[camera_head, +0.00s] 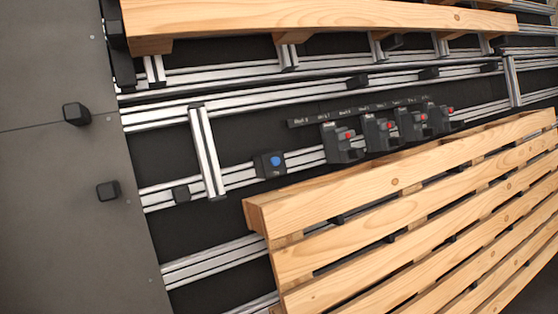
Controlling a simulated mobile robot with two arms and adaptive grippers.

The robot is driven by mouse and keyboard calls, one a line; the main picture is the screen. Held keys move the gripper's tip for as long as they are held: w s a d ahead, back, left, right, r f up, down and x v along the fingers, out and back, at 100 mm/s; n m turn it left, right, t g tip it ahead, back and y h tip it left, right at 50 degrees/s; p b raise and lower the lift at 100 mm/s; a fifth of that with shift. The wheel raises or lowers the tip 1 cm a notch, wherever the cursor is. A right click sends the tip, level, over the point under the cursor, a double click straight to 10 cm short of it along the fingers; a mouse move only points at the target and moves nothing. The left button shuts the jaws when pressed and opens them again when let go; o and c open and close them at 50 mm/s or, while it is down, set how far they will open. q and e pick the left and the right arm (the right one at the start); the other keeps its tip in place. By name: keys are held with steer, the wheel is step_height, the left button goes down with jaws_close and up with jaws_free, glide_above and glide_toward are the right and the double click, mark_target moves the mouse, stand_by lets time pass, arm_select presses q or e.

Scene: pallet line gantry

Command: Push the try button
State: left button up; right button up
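A small dark box with a round blue button (276,161) is mounted on an aluminium rail left of centre. Small lettering under the blue button is too small to read with certainty, so I cannot confirm that it is the try button. To its right, several dark devices (343,142) with red spots sit along the same rail. Neither of my grippers shows in the head view.
A wooden pallet (400,215) fills the lower right, its upper corner just below the blue button. Another pallet (320,16) crosses the top. A grey panel (60,220) with dark knobs (108,190) stands at left. A dark labelled strip (330,116) runs above the devices.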

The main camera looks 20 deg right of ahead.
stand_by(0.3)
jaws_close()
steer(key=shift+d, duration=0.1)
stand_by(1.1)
